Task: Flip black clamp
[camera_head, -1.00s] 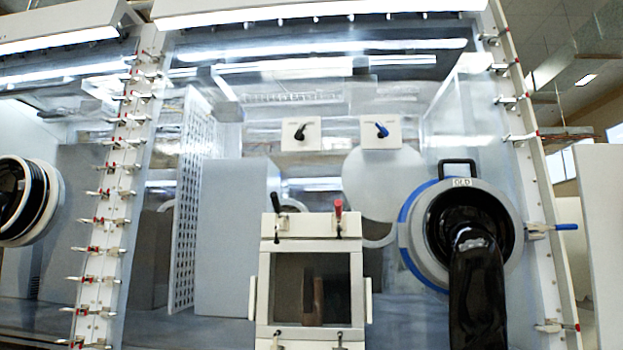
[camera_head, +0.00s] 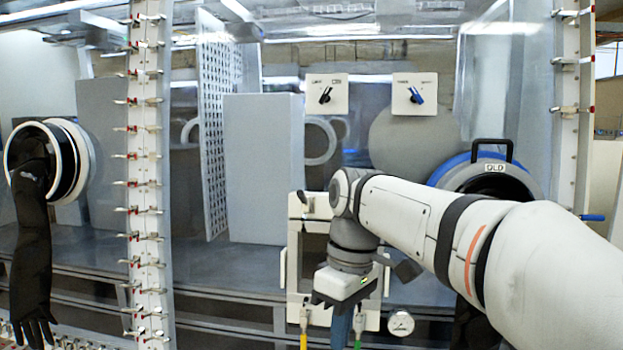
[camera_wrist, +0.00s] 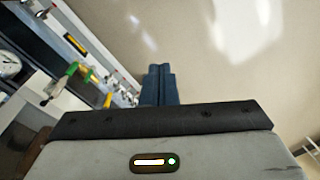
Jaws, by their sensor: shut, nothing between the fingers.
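The small framed door (camera_head: 293,265) is low in the middle of the head view, largely covered by my arm. A small dark piece at its upper left corner looks like the black clamp (camera_head: 302,198); whether it is up or down is hard to tell. A yellow-handled clamp (camera_head: 303,338) and a green-handled clamp (camera_head: 358,328) sit at the door's lower edge. In the wrist view the green clamp (camera_wrist: 62,82) and yellow clamp (camera_wrist: 107,99) show at left. My gripper (camera_head: 340,332) hangs in front of the door's lower part, its blue fingers (camera_wrist: 158,72) shut and empty.
A round gauge (camera_head: 401,322) is right of the door. A glove port with a blue ring (camera_head: 448,170) is partly behind my arm. A black glove (camera_head: 33,235) hangs at left. Clamp-lined posts (camera_head: 146,190) flank the window. Two switch boxes (camera_head: 327,93) are above.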

